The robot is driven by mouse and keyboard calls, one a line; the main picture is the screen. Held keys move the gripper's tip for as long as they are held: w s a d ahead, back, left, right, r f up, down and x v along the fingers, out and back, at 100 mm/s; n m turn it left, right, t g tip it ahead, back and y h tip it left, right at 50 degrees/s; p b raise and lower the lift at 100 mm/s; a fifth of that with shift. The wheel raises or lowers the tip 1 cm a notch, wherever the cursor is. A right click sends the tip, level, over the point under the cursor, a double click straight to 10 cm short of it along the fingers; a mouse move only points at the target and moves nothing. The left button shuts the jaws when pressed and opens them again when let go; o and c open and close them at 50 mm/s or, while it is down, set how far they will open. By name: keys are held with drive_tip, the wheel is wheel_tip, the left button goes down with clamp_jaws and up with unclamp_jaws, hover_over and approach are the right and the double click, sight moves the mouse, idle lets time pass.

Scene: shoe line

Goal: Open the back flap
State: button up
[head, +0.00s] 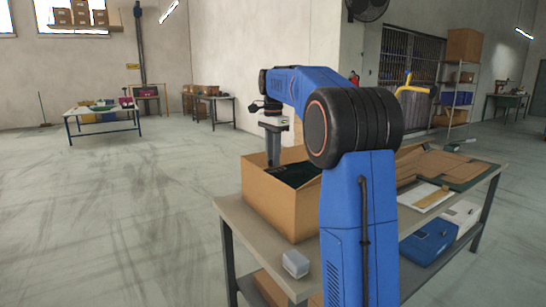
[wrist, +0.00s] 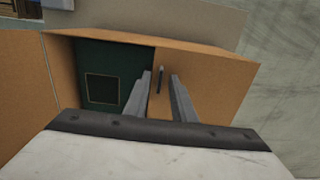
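A tan cardboard box (head: 268,207) stands on the table at the left end, open at the top with something dark green inside. In the wrist view the box (wrist: 198,58) shows its rim, a tan inner panel and a dark green item (wrist: 118,62) with a dark square on it. My gripper (head: 273,158) points down at the box opening. In the wrist view its two fingers (wrist: 160,82) stand apart, with a small dark upright mark on the tan panel between them. I see nothing held. I cannot tell which panel is the back flap, or whether the fingers touch the box.
The grey table (head: 245,222) holds a small grey-white block (head: 296,263) near its front edge and flat cardboard pieces (head: 435,165) at the right. The floor left of the table is clear.

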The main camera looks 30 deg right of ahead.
clamp_jaws()
idle(1.3)
